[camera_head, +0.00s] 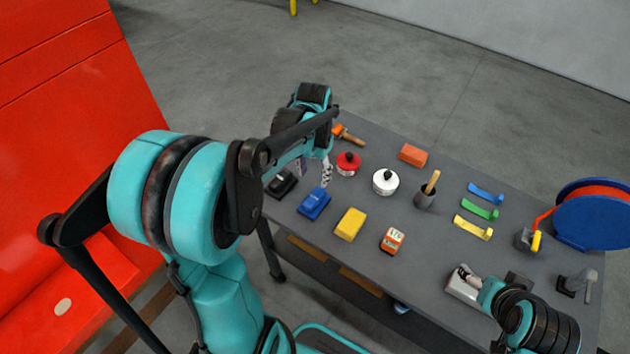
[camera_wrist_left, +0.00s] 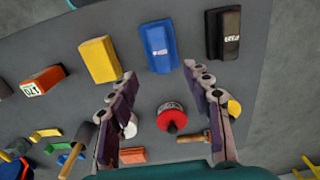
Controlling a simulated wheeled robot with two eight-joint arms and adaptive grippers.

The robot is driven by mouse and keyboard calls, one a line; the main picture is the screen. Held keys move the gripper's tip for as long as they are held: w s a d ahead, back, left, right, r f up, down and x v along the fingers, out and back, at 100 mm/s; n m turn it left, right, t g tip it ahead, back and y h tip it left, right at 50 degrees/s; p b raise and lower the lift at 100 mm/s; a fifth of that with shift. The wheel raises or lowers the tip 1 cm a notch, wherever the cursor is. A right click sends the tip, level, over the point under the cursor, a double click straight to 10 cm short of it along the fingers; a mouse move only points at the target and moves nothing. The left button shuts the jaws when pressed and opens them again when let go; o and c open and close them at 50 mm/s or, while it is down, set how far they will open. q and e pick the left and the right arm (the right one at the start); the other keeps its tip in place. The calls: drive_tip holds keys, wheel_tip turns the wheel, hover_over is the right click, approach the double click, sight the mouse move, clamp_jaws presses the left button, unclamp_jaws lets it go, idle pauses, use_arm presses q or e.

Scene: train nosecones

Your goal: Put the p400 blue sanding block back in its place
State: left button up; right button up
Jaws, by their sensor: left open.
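The blue sanding block (camera_head: 315,204) lies on the grey table near its left end, between a black block (camera_head: 281,183) and a yellow block (camera_head: 351,224). In the left wrist view the blue block (camera_wrist_left: 158,40) shows a small pale label, too small to read. My left gripper (camera_head: 314,172) is over the table near the blue block. In the left wrist view my left gripper (camera_wrist_left: 157,70) is open and empty, its fingertips apart, with the blue block just beyond them.
A red-topped container (camera_head: 348,164), a white container (camera_head: 385,182), an orange block (camera_head: 413,155) and an orange-white block (camera_head: 391,240) stand nearby.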

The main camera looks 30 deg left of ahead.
use_arm(q)
drive_tip(key=s+d+r+t, duration=0.6)
drive_tip(key=s+d+t, duration=0.1)
drive_tip(key=s+d, duration=0.3)
drive_tip(key=shift+s+d+n, duration=0.3)
drive_tip(key=shift+s+n, duration=0.1)
wheel_tip(320, 180, down, 7)
drive_tip(key=b, duration=0.7)
